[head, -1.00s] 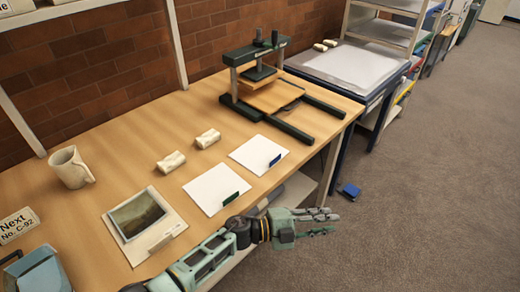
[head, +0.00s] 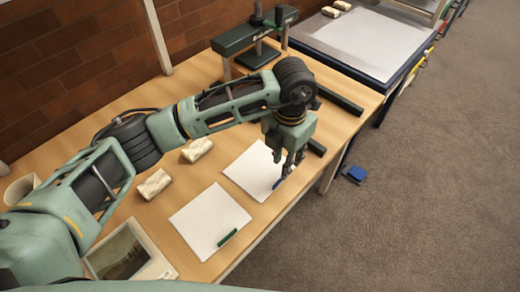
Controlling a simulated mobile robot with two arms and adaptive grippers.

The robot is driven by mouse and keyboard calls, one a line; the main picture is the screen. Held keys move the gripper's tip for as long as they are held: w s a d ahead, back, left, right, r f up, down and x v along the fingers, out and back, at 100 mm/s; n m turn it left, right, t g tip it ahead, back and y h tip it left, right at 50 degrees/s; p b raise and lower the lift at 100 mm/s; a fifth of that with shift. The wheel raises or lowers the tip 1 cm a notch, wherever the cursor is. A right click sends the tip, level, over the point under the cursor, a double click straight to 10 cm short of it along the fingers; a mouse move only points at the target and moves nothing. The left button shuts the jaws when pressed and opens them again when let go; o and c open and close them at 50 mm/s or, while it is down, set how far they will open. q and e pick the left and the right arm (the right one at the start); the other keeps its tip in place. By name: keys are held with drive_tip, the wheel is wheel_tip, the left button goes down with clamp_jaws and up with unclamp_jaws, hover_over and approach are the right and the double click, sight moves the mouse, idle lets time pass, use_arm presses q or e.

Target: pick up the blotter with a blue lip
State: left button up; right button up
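The blotter with a blue lip (head: 247,172) is a white sheet lying flat near the table's front edge. Its blue lip (head: 277,184) shows only partly at its right side, beneath my fingers. My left gripper (head: 284,177) points down over that lip, with its fingertips at or just above it. Whether the fingers have closed on the lip cannot be made out. A similar white blotter with a green lip (head: 207,222) lies to the left of it. My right gripper is not in view.
Two whitish blocks (head: 153,184) (head: 197,150) lie behind the blotters. A framed picture (head: 118,254) lies at the lower left. A green press (head: 252,38) stands at the back. A blue object (head: 355,175) is on the carpet beyond the table edge.

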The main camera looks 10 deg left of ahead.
sight(280, 180)
use_arm(q)
drive_tip(key=f, duration=0.1)
drive_tip(key=s+f+p, duration=0.1)
drive_tip(key=f, duration=0.1)
drive_tip(key=shift+a, duration=0.2)
wheel_tip(280, 180, down, 3)
drive_tip(key=shift+s+a+r+p, duration=0.1)
drive_tip(key=shift+s+p, duration=0.05)
drive_tip(key=shift+p, duration=0.6)
drive_tip(key=shift+f, duration=0.75)
clamp_jaws()
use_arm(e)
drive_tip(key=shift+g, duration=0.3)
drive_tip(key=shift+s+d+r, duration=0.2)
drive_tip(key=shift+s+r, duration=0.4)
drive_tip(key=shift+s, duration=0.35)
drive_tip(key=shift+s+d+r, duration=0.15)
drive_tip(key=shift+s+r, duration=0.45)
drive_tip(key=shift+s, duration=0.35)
